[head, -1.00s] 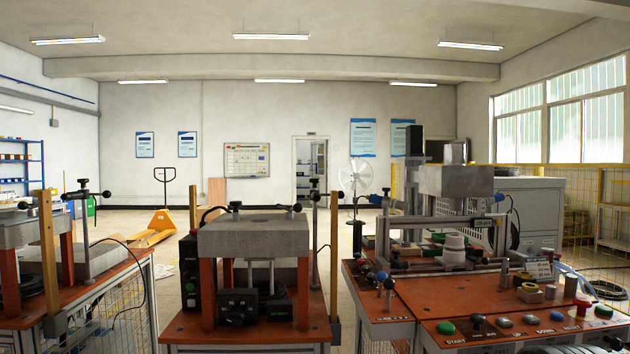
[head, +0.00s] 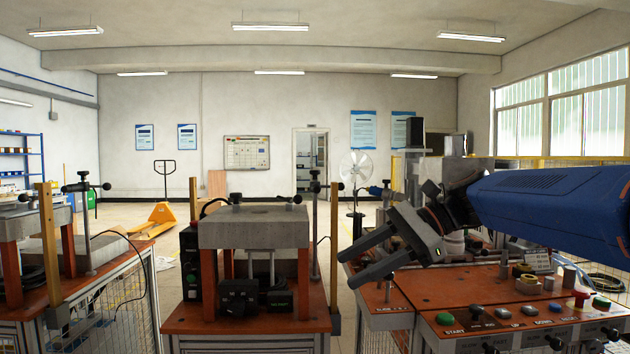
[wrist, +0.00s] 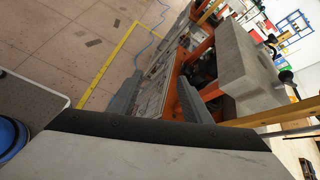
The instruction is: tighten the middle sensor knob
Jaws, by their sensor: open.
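My gripper (head: 347,268) reaches in from the right in the head view, its two grey fingers apart and empty, pointing left and slightly down. The fingers also show apart in the wrist view (wrist: 162,80). I cannot tell for sure which knob is the middle sensor knob. The middle bench has a black ball knob (head: 296,199) on a rod at its grey block, and another dark knob (head: 236,198) on top. Black knobs also show in the wrist view (wrist: 286,76). My gripper appears apart from these knobs. My arm hides much of the right bench.
The middle bench carries a grey block (head: 254,228) on orange legs and a tall brass-coloured post (head: 334,245). A left bench (head: 110,270) has similar posts. The right bench has a button panel (head: 500,322). Floor shows between the benches.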

